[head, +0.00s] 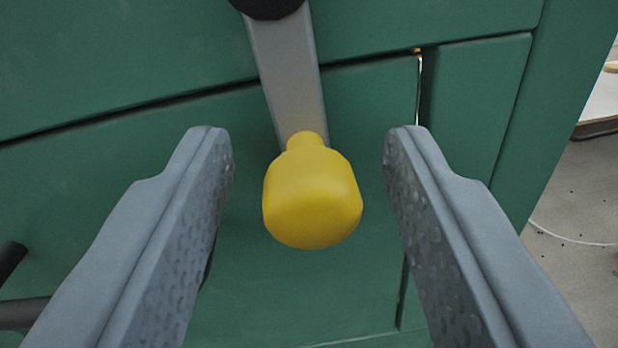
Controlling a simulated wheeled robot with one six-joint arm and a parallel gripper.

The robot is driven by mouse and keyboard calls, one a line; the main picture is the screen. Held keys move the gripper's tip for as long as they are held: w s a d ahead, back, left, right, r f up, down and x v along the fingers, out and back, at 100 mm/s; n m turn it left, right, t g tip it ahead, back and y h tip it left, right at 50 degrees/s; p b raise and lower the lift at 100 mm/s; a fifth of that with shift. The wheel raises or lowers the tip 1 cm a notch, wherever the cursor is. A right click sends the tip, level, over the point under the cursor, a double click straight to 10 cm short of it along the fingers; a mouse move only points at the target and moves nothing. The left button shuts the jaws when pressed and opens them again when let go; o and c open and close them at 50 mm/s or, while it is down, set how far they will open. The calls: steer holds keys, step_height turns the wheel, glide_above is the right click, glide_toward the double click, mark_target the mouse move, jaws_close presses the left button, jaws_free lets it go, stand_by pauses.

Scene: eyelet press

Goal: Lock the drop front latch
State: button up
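The latch is a grey metal lever (287,75) that hangs from a black round pivot (267,5) at the top of the view. A yellow knob (312,195) sits at its lower end. The lever points down and slightly right, across the seam between the upper green panel and the green drop front (300,290). My gripper (308,145) is open, with one finger on each side of the knob. Gaps show between the knob and both fingers, so it holds nothing. The pivot's upper part is out of view.
The green cabinet face (110,50) fills most of the view. A narrow vertical gap (419,90) runs right of the knob, beside a separate green panel (475,100). Dark bars (15,290) stick in at lower left. Grey floor (580,195) with a thin pale cable shows at right.

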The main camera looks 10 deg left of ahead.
steer(key=s, duration=1.7)
steer(key=shift+s+a+r, duration=0.15)
steer(key=shift+s+a, duration=0.05)
steer(key=shift+a, duration=0.1)
steer(key=s+a+r+n+h, duration=0.1)
steer(key=s+a+r, duration=0.4)
steer(key=r, duration=0.4)
steer(key=s+a+r, duration=0.4)
steer(key=s+r, duration=0.3)
steer(key=r, duration=0.2)
steer(key=s+a+r, duration=0.2)
steer(key=s+r, duration=0.1)
steer(key=s, duration=0.4)
steer(key=s+a+r+n+y, duration=0.1)
steer(key=s+a+r, duration=0.2)
steer(key=s, duration=0.4)
steer(key=s+a+r, duration=0.2)
steer(key=s+r, duration=0.1)
steer(key=s, duration=0.4)
steer(key=shift+s+a+r+y, duration=0.25)
steer(key=shift+a+r+y, duration=0.05)
steer(key=shift+r, duration=0.1)
